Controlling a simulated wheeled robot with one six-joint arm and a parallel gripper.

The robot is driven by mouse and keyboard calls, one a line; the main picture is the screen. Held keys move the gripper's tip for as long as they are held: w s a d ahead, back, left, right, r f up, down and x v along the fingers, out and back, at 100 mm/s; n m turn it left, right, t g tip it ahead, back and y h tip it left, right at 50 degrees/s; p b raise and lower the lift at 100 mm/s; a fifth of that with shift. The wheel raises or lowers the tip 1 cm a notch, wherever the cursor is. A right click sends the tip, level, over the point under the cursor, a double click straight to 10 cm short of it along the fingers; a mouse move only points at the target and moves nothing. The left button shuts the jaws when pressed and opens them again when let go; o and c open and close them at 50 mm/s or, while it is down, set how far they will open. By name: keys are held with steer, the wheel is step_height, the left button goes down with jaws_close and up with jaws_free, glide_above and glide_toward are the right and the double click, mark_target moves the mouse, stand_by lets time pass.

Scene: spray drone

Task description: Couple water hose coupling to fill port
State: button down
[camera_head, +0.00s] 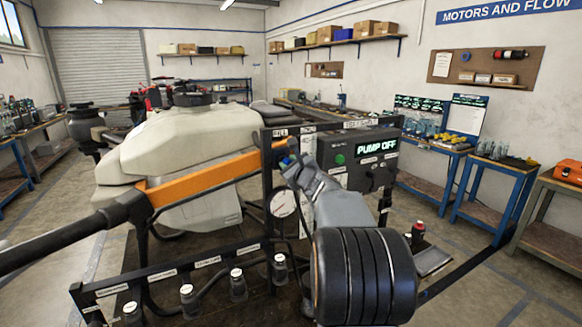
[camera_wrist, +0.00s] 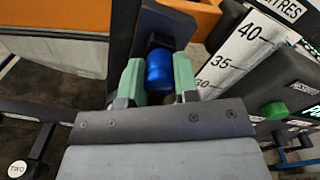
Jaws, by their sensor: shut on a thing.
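My gripper (camera_wrist: 159,76) has green finger pads closed on both sides of a blue cylindrical coupling (camera_wrist: 160,66), which I take to be the water hose coupling. In the head view, my gripper (camera_head: 292,166) is at the upright post under the FILL label (camera_head: 280,132), and a little blue of the coupling shows there. A dark fitting (camera_wrist: 160,41) lies right beyond the coupling in the wrist view. The fill port itself is not clearly visible, and I cannot tell whether the coupling touches it.
The drone's orange arm (camera_head: 205,178) and pale tank (camera_head: 190,140) stand close on the left. A pump box (camera_head: 362,158) reading PUMP OFF and a level scale (camera_wrist: 240,52) are close on the right. A gauge (camera_head: 283,204) and labelled rack rail (camera_head: 175,272) are below.

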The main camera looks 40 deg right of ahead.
steer(key=shift+w+r, duration=0.1)
steer(key=shift+w, duration=0.15)
stand_by(0.4)
steer(key=c, duration=0.8)
jaws_free()
steer(key=s+b, duration=0.1)
steer(key=s, duration=0.3)
steer(key=s+a+b, duration=0.1)
steer(key=s, duration=0.4)
steer(key=s+b, duration=0.1)
steer(key=s, duration=0.3)
steer(key=shift+s+a, duration=0.3)
steer(key=shift+a, duration=0.1)
